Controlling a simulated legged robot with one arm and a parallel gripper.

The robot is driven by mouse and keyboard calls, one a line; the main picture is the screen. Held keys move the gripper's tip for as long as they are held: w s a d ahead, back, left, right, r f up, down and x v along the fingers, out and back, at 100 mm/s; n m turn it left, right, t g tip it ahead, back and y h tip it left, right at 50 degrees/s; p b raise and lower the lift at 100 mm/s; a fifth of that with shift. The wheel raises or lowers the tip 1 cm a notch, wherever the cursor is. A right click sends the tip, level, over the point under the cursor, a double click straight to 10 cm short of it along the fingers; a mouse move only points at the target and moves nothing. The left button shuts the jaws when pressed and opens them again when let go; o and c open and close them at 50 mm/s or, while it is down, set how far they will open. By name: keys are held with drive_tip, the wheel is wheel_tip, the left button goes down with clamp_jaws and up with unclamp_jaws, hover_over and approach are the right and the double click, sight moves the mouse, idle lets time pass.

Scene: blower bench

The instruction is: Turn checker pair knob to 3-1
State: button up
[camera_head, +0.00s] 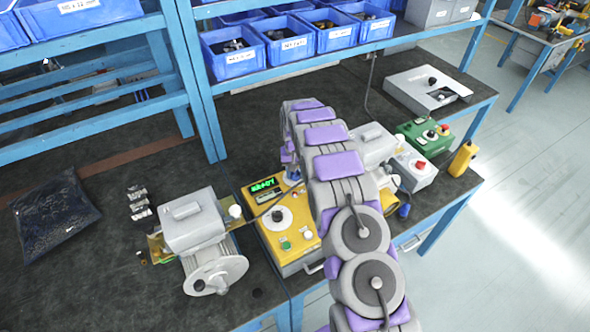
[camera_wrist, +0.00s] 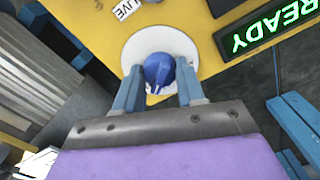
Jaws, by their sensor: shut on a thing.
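The checker (camera_head: 262,218) is a yellow box on the bench with a lit green display (camera_head: 265,185), which reads READY in the wrist view (camera_wrist: 265,30). A blue knob (camera_wrist: 158,68) sits on a white round dial (camera_wrist: 140,47) on its yellow face. My gripper (camera_wrist: 159,76) is shut on this blue knob, one blue finger at each side. No position marks can be read on the dial. In the head view my arm mostly hides this knob. A larger white dial with a dark knob (camera_head: 278,216) is lower on the checker.
A grey motor unit (camera_head: 196,224) stands left of the checker. A green box (camera_head: 424,136) and a yellow handheld device (camera_head: 462,158) are at the right. A shelf with blue bins (camera_head: 284,42) is behind. The bench (camera_head: 120,235) has bare room at left.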

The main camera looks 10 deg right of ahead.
drive_tip(key=shift+m, duration=0.6)
drive_tip(key=o, duration=1)
drive_tip(key=shift+o, duration=0.2)
wheel_tip(320, 180, up, 17)
drive_tip(key=p, duration=0.1)
drive_tip(key=shift+p, duration=0.4)
drive_tip(key=shift+r, duration=0.15)
